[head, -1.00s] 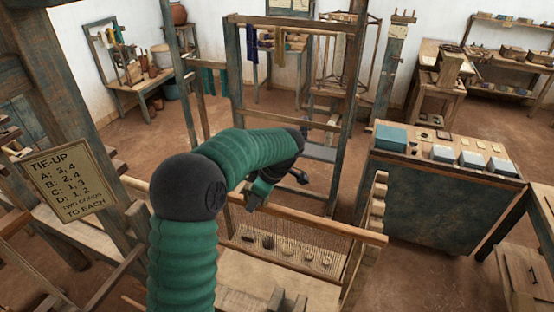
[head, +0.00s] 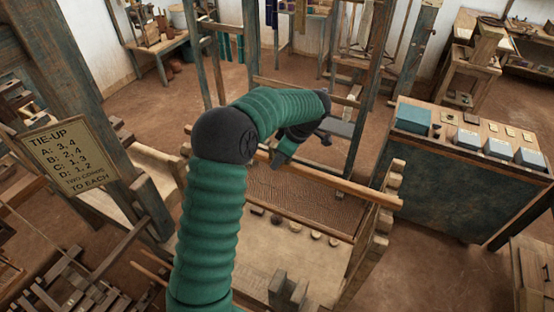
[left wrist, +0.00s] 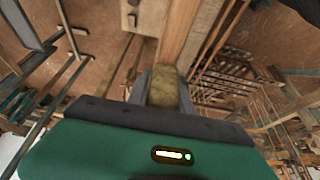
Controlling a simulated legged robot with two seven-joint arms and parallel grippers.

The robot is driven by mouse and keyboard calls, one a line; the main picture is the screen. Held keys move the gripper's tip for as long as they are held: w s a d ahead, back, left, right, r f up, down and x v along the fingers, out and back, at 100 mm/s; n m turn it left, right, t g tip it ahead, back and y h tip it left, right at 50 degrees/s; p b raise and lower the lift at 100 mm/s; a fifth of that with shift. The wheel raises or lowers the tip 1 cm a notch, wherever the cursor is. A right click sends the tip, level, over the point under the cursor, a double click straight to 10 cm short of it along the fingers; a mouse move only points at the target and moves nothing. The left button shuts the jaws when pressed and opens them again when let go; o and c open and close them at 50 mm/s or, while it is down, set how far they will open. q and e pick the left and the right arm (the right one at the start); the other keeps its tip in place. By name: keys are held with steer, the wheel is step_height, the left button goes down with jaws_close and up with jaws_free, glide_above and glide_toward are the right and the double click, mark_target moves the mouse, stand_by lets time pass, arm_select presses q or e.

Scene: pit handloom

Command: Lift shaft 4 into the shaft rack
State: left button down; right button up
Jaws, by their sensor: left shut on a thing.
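A long wooden bar (head: 345,185), which looks like a shaft, runs across the loom in the head view, sloping down to the right. A fine mesh of threads (head: 300,197) shows below it. My left gripper (head: 277,162) is at the bar, left of its middle, partly hidden by its own wrist. In the left wrist view its two fingers (left wrist: 165,88) are on either side of a pale yellowish-brown piece, with the wooden bar (left wrist: 182,35) running away beyond it. I cannot read a shaft number. My right gripper is not in view.
Stepped wooden blocks (head: 384,212) stand near the bar's right end; whether they touch it is unclear. Several small round pieces (head: 295,227) lie below the mesh. A tie-up sign (head: 68,158) hangs at left. A dark cabinet (head: 445,190) with boxes stands at right.

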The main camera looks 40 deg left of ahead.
arm_select(q)
steer(key=w+a, duration=0.1)
steer(key=w, duration=0.1)
steer(key=b, duration=0.3)
glide_above(280, 185)
steer(key=w+a, duration=0.1)
steer(key=w, duration=0.1)
step_height(280, 185, down, 5)
steer(key=shift+s+a+f+b, duration=0.1)
steer(key=shift+f+b, duration=0.3)
steer(key=shift+b, duration=0.15)
steer(key=shift+f, duration=0.15)
steer(key=shift+s+a+f, duration=0.1)
steer(key=shift+a, duration=0.35)
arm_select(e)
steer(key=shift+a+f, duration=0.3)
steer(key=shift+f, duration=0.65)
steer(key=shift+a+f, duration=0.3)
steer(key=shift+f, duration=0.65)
arm_select(q)
steer(key=shift+d, duration=0.15)
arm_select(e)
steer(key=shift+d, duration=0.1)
arm_select(q)
steer(key=c, duration=1.1)
jaws_free()
steer(key=shift+d, duration=0.2)
steer(key=shift+o, duration=0.2)
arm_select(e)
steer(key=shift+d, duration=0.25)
